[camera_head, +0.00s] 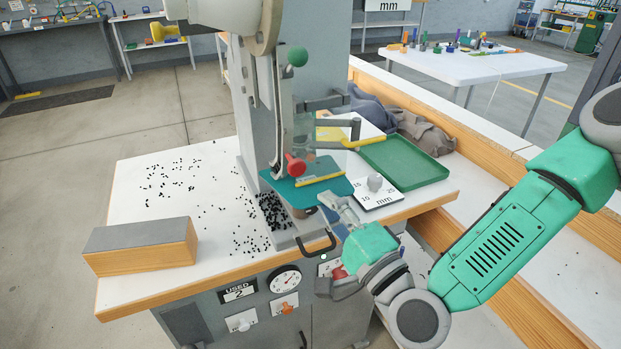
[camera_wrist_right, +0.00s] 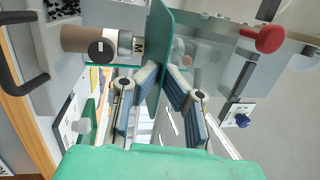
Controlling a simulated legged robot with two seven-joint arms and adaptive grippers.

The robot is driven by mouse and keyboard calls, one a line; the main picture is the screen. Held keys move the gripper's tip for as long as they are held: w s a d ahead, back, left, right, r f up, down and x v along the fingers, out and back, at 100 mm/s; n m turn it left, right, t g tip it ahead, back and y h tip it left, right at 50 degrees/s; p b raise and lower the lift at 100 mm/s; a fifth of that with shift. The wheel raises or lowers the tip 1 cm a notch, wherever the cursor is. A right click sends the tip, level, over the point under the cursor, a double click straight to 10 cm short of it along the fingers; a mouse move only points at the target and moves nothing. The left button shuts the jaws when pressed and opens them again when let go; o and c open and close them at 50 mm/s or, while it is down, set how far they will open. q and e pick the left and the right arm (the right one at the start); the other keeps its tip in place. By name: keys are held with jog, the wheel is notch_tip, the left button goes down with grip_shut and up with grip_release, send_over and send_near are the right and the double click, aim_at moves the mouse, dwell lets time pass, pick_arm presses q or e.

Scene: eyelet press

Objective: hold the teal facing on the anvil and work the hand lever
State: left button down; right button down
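The teal facing (camera_head: 330,187) lies roughly flat at the press throat, over the anvil (camera_head: 303,212), which is largely hidden beneath it. In the right wrist view the facing (camera_wrist_right: 158,45) appears edge-on beside the brown and metal anvil post (camera_wrist_right: 95,42). My right gripper (camera_head: 338,207) is at the facing's near right edge. In the wrist view its two blue-padded fingers (camera_wrist_right: 159,90) close on the facing from both sides. A long metal lever (camera_head: 285,105) stands upright with a green ball (camera_head: 297,56) near its top. A red knob (camera_head: 295,165) sits low, just above the facing. My left gripper is not visible.
Black bits lie scattered on the white bench top (camera_head: 140,215). A wood-edged grey block (camera_head: 145,246) stands at left. A green tray (camera_head: 405,160) and a white mm gauge plate (camera_head: 378,193) lie right of the press.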

aim_at(305, 207)
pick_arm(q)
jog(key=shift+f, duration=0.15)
pick_arm(e)
jog(key=shift+s+a, duration=0.25)
jog(key=shift+a, duration=0.65)
jog(key=shift+s+a, duration=0.2)
jog(key=shift+a, duration=0.65)
pick_arm(q)
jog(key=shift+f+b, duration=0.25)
jog(key=shift+b, duration=0.15)
pick_arm(e)
jog(key=shift+f, duration=0.1)
dwell(1.3)
dwell(0.5)
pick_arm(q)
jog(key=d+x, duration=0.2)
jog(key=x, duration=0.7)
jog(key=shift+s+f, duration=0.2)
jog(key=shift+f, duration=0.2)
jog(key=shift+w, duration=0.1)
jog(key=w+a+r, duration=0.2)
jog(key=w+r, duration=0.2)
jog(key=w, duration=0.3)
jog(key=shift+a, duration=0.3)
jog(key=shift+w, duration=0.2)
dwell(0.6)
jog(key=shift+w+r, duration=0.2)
